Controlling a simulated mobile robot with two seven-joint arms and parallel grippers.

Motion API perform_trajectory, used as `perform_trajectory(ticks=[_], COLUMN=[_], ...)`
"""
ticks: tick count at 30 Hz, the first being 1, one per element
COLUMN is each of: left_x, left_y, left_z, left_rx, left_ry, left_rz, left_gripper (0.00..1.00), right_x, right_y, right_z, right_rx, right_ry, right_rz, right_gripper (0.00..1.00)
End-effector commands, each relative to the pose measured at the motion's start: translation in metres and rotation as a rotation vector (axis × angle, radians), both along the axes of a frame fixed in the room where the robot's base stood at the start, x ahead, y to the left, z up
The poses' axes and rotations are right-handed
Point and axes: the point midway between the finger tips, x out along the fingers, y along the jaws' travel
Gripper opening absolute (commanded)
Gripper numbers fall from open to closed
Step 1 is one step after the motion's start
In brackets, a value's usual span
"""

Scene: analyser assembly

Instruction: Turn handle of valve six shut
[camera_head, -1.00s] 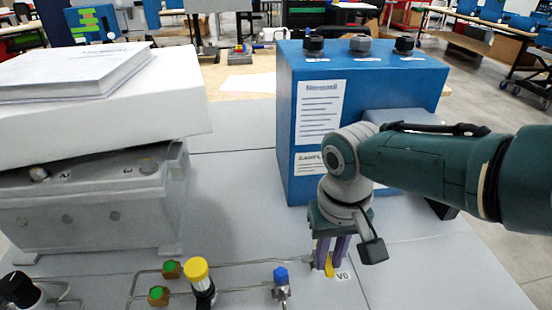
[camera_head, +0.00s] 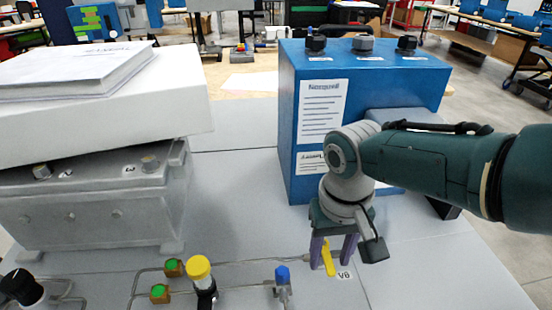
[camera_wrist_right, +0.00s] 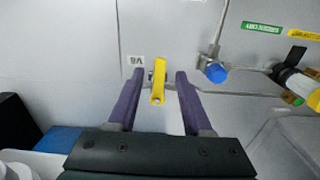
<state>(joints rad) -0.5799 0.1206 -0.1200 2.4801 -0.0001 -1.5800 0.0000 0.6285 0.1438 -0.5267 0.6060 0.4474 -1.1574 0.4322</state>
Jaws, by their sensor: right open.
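The yellow handle of valve six (camera_head: 328,258) stands by the V6 label (camera_head: 344,275) on the grey panel. In the right wrist view the yellow handle (camera_wrist_right: 158,82) lies between the two purple fingers, pointing toward the gripper's palm. My right gripper (camera_head: 333,256) is open around the handle, with a gap on each side of it in the wrist view (camera_wrist_right: 153,88). The V6 label (camera_wrist_right: 135,61) is just left of the handle there. My left gripper is not in view.
A blue-capped valve (camera_head: 282,275) and a yellow-capped knob (camera_head: 199,272) stand to the left, joined by thin pipes. A blue box (camera_head: 322,180) stands behind my right gripper.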

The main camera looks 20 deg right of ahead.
Motion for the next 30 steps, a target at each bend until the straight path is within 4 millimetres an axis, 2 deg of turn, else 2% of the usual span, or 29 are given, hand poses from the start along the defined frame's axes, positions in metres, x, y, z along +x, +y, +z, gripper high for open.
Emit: perform_trajectory(ticks=[5,9,15,20,30], left_x=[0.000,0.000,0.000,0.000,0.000], left_y=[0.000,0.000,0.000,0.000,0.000], left_z=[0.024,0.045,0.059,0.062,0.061], left_rx=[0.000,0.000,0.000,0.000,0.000], left_ry=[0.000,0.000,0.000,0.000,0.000], left_rz=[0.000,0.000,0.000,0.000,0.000], left_gripper=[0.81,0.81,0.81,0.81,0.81], right_x=[0.000,0.000,0.001,0.000,0.000], right_y=[-0.001,0.000,0.000,0.000,0.000], right_z=[0.029,0.059,0.089,0.099,0.098], right_rx=[0.000,0.000,0.000,0.000,0.000], right_ry=[-0.002,-0.002,-0.002,-0.001,-0.001], right_rz=[-0.001,0.000,0.000,0.000,-0.001], right_gripper=[0.50,0.50,0.50,0.50,0.50])
